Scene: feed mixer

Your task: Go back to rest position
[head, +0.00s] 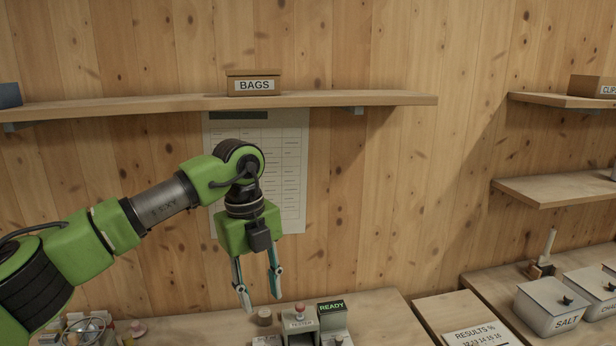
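My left gripper (261,289) shows in the middle of the head view, at the end of the green arm that comes in from the left. It points down, and its two fingers stand apart with nothing between them. It hangs above the back of the workbench, left of a small device with a red button. My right gripper is not in view.
The workbench (386,309) holds the button device (300,322) and a box with a lit READY display (332,307). A shelf (330,99) carries a BAGS box (254,83). A SALT bin (551,306) stands at right. Small items (85,328) sit at lower left.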

